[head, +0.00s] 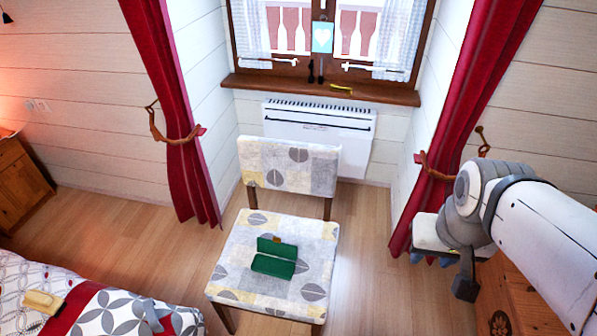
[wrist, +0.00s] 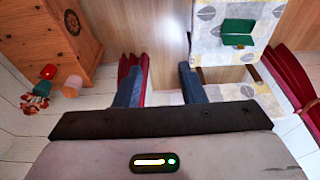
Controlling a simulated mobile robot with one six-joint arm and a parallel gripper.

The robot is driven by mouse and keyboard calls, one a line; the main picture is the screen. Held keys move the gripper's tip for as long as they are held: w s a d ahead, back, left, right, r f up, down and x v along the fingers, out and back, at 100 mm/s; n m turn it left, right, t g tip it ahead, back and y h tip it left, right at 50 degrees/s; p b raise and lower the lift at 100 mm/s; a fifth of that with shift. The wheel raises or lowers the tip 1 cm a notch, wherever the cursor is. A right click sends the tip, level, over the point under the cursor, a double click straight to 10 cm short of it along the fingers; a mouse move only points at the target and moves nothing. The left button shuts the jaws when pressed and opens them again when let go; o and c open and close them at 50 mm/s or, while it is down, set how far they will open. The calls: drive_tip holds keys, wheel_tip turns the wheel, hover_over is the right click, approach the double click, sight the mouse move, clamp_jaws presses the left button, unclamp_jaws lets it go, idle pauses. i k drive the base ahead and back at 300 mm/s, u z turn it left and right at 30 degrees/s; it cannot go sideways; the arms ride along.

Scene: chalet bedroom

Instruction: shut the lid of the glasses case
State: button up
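The green glasses case (head: 274,262) lies on the seat of a patterned chair (head: 232,272), its lid (head: 277,247) standing open at the back. The case also shows in the wrist view (wrist: 238,40), near the top right, on the chair seat. My gripper (head: 432,260) is at the right in the head view, well apart from the case and chair. In the wrist view its two blue fingers (wrist: 160,82) are spread wide with nothing between them.
A bed (head: 100,318) with a yellow object (head: 43,302) is at the lower left. A wooden chest (head: 525,295) stands beneath my arm at the right. Red curtains (head: 172,110) flank the window and white radiator (head: 318,138). Bare floor surrounds the chair.

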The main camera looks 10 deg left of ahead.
sight(275, 248)
drive_tip(key=z, duration=0.05)
drive_tip(key=k, duration=1.2)
drive_tip(key=u, duration=0.65)
drive_tip(key=i, duration=1.65)
drive_tip(key=z, duration=0.7)
